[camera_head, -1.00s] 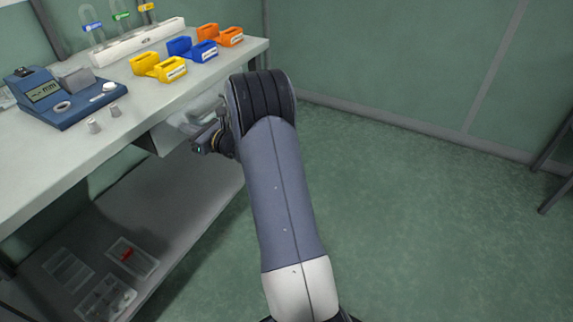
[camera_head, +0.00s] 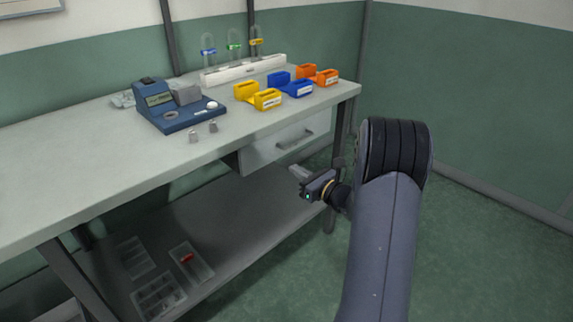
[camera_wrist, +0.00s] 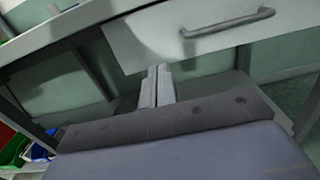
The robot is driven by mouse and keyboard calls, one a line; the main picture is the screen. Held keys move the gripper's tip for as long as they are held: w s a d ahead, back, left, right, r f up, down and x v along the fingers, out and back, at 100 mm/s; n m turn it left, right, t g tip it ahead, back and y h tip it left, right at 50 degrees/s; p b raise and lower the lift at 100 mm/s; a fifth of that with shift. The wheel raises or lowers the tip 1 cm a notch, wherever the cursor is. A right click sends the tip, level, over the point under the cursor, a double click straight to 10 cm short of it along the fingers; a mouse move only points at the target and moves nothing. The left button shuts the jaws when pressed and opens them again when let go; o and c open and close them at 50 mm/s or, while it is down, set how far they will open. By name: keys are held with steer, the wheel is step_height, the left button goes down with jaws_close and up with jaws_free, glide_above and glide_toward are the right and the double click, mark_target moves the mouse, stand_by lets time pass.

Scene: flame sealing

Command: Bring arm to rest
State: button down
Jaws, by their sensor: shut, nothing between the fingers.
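My gripper (camera_head: 297,171) is in front of the bench, below the tabletop's front edge and close to the drawer (camera_head: 275,145). In the wrist view my gripper (camera_wrist: 157,72) has its two fingers together with nothing between them. The drawer (camera_wrist: 160,40) with its bar handle is just beyond the fingertips in that view, and it looks closed. My arm reaches up from the bottom right of the head view and bends over toward the bench.
The tabletop (camera_head: 60,150) holds a blue instrument (camera_head: 178,112), two small grey pieces, yellow holders (camera_head: 267,99), blue holders (camera_head: 297,88), orange holders (camera_head: 327,77) and a white rack (camera_head: 243,70). Clear trays (camera_head: 160,297) lie on the lower shelf. The floor at right is open.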

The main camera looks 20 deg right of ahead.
mark_target(266, 152)
steer(key=shift+v, duration=1.4)
steer(key=shift+w, duration=0.1)
steer(key=x, duration=1.3)
steer(key=shift+w+a, duration=0.1)
steer(key=shift+w, duration=0.05)
